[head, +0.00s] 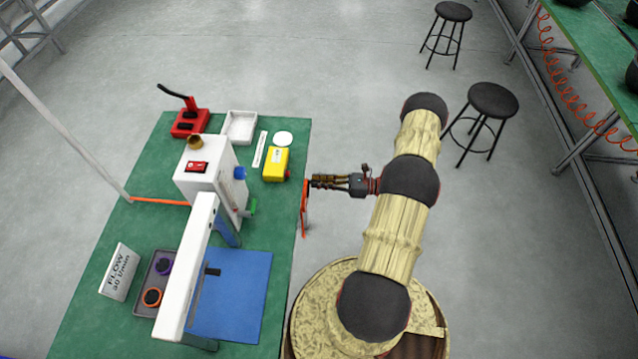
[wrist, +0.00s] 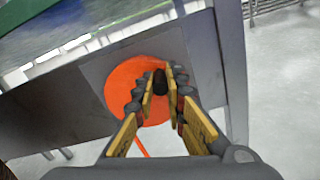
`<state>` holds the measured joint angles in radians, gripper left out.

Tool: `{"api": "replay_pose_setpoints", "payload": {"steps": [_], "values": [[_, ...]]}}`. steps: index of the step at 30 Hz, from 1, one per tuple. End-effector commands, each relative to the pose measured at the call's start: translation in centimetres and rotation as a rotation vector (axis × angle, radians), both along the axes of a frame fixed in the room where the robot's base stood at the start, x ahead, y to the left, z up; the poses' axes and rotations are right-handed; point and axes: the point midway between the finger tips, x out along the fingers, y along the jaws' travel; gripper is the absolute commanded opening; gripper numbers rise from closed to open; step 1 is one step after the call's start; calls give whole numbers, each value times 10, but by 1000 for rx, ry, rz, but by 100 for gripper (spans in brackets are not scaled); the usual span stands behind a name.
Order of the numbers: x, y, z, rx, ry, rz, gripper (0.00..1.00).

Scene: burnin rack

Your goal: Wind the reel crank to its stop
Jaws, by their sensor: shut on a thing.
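The orange reel (head: 304,215) shows edge-on at the right side of the green bench in the head view. In the wrist view the orange disc (wrist: 126,86) faces me on a grey panel. Its dark crank handle (wrist: 160,82) stands out near the disc's upper right part. My gripper (head: 313,182) reaches in from the right, level with the top of the reel. In the wrist view my gripper (wrist: 160,84) is shut on the handle, with a finger on each side. The fingers hide part of the disc. I cannot see a stop.
The green bench (head: 150,215) carries a white machine (head: 195,180), a yellow box (head: 275,164), a red-based device (head: 188,123) and a blue mat (head: 245,300). A grey bench leg (wrist: 231,70) stands right of the disc. Stools (head: 492,99) stand at the back right. Floor between is clear.

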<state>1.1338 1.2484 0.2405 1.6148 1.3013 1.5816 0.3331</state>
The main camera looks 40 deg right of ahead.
Motion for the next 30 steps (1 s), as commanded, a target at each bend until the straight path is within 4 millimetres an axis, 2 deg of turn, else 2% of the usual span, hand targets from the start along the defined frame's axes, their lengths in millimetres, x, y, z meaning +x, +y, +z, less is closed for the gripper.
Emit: {"api": "replay_pose_setpoints", "payload": {"steps": [13,30], "values": [[7,-8,-21,318,273,-1,0],[6,-8,-48,729,624,-3,0]]}}
